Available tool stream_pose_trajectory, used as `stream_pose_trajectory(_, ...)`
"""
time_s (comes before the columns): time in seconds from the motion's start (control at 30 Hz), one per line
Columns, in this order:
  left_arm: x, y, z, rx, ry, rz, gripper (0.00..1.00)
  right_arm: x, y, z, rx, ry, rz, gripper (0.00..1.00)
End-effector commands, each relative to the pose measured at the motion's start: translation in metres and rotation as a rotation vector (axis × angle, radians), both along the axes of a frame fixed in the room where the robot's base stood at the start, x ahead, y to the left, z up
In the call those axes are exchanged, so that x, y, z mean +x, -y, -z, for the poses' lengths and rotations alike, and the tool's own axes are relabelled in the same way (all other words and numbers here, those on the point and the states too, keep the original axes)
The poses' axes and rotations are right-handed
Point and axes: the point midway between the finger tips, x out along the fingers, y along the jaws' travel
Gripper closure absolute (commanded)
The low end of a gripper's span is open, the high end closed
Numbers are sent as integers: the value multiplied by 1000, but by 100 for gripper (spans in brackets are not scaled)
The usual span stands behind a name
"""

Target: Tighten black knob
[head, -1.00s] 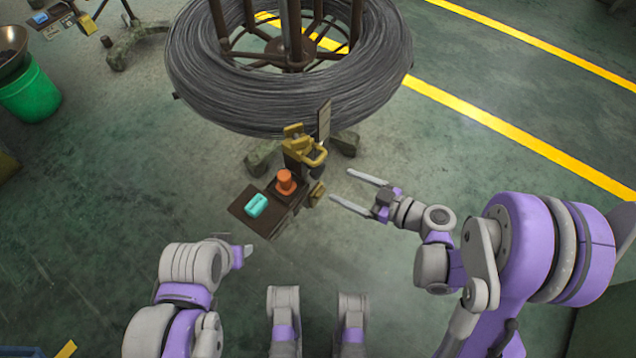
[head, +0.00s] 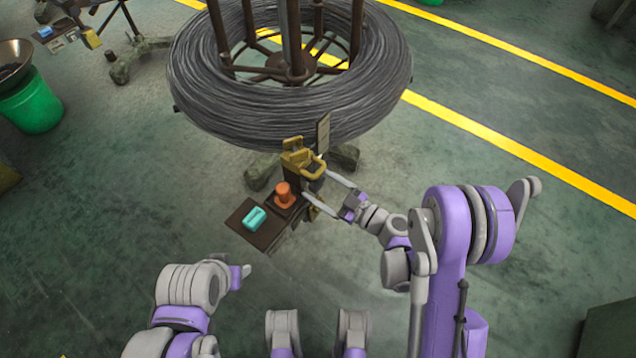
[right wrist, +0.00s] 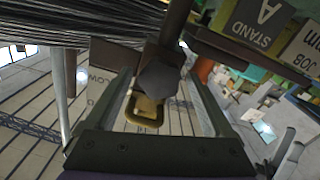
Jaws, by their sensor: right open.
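The black knob (right wrist: 158,80) shows in the right wrist view as a dark faceted head on a dark bracket, between the two fingers. In the head view I cannot make it out clearly at the stand. My right gripper (head: 318,186) is open, its fingers pointing left on either side of the stand's right part; it also shows in the right wrist view (right wrist: 162,76). I see no clear contact with the knob. My left gripper (head: 246,271) is mostly hidden at the lower left.
A small dark shelf (head: 268,238) carries a teal block (head: 254,218) and an orange piece (head: 284,194) just left of the right gripper. A big wire coil (head: 290,125) stands behind.

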Motion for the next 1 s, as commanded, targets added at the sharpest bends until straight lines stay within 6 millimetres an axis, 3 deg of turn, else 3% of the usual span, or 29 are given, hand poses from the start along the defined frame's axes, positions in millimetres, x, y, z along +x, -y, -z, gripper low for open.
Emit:
stream_pose_trajectory(0.4, 0, 0, 0, 0, 0, 0, 50, 5, -7, 0, -1, 0, 1, 15)
stream_pose_trajectory(0.87, 0, 0, 0, 0, 0, 0, 50, 5, -7, 0, -1, 0, 1, 98)
stream_pose_trajectory(1.0, 0, 0, 1, 0, 0, 0, 50, 5, -7, 0, 2, -4, 1, 99)
